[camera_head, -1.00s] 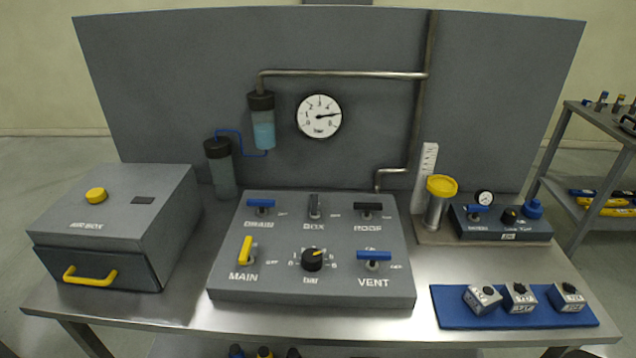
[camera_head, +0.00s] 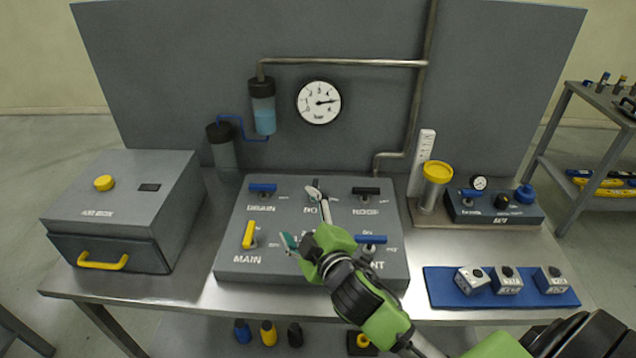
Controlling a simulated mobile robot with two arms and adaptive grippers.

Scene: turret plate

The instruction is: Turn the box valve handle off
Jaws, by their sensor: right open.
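The box valve handle (camera_head: 316,184) is a dark lever at the top middle of the grey valve panel (camera_head: 240,266). Its far end shows, pointing away from me; its near part and most of the BOX label are hidden by my right gripper. My right gripper (camera_head: 301,217) is open and over the middle of the panel. One finger is at or just above the box handle; I cannot tell whether they touch. The other finger is lower left, near the yellow main handle (camera_head: 249,235). The bar knob is hidden behind the gripper. My left gripper is out of view.
The blue drain handle (camera_head: 263,188) and black roof handle (camera_head: 366,190) flank the box handle. The blue vent handle (camera_head: 371,239) is close to my right wrist. The air box (camera_head: 160,208) stands left; a blue mat (camera_head: 448,294) with small blocks lies right.

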